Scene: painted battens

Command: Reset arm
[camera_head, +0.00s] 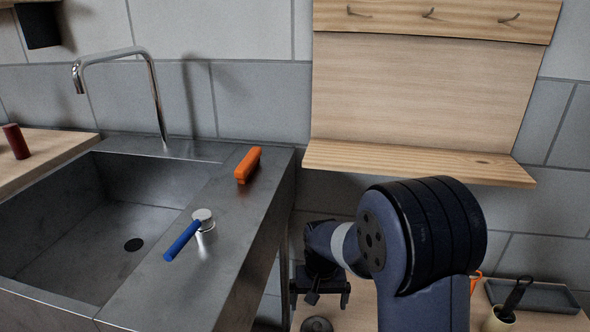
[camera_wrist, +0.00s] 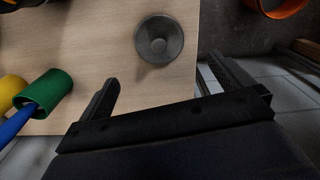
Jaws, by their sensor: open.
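My arm reaches from the lower right of the head view, and my gripper (camera_head: 320,298) points down over a light wooden worktop (camera_head: 360,312). In the wrist view my gripper (camera_wrist: 164,76) has its two dark fingers spread apart, with nothing between them. A dark grey round piece with a raised middle (camera_wrist: 159,40) lies on the wooden top just beyond the fingertips. It also shows, partly cut off, at the bottom of the head view (camera_head: 317,324). My arm hides part of the worktop.
A steel sink (camera_head: 110,215) with a tap (camera_head: 155,95) is at left. An orange block (camera_head: 248,165) and a blue-handled piece (camera_head: 183,240) lie on its ledge. A wooden shelf (camera_head: 420,162) is behind. Green (camera_wrist: 45,92) and yellow (camera_wrist: 10,90) pieces are left in the wrist view.

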